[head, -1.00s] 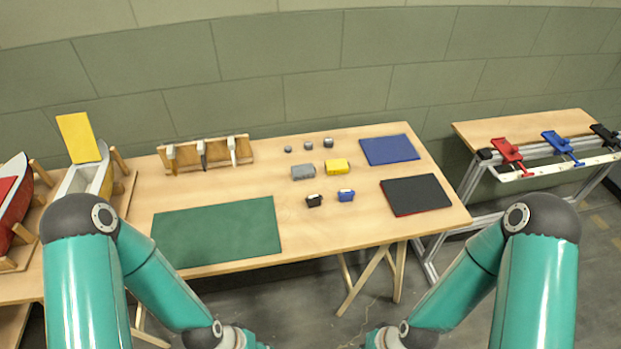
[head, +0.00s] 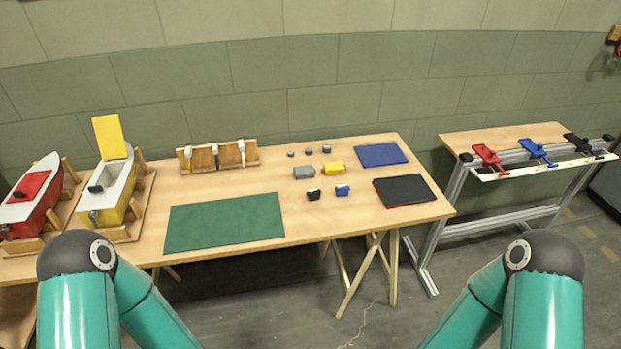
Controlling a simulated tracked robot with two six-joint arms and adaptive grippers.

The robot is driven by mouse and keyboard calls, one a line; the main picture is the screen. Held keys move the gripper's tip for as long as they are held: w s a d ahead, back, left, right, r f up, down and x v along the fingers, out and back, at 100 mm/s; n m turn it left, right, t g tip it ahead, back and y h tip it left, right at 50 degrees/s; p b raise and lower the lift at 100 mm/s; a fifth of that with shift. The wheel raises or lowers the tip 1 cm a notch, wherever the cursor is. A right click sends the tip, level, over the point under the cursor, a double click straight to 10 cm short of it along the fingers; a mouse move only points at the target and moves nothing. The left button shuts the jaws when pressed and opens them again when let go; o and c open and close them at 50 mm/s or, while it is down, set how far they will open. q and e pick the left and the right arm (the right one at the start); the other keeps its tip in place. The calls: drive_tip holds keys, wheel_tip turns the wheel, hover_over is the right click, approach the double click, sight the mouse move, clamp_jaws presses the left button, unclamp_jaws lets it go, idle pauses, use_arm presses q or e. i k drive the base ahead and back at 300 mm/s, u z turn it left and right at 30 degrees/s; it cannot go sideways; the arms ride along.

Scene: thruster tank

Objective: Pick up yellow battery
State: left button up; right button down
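The yellow battery (head: 334,168) is a small yellow block lying on the wooden table (head: 270,181), right of the middle. A grey block (head: 304,172) of similar size lies just to its left. My two teal arms come in at the lower left and lower right, both well short of the table. Both grippers are below the picture's lower edge and out of view.
Small black and blue blocks (head: 342,190) lie in front of the battery. A green mat (head: 224,222), a blue mat (head: 381,155) and a black mat (head: 404,190) lie flat. Two boats, red (head: 30,196) and yellow (head: 112,204), stand at left. A clamp bench (head: 510,139) stands right.

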sight(332, 168)
drive_tip(key=z, duration=0.15)
drive_tip(key=i, duration=0.85)
drive_tip(key=u, duration=0.25)
drive_tip(key=k, duration=0.75)
drive_tip(key=z, duration=0.35)
drive_tip(key=i, duration=0.8)
drive_tip(key=u, duration=0.7)
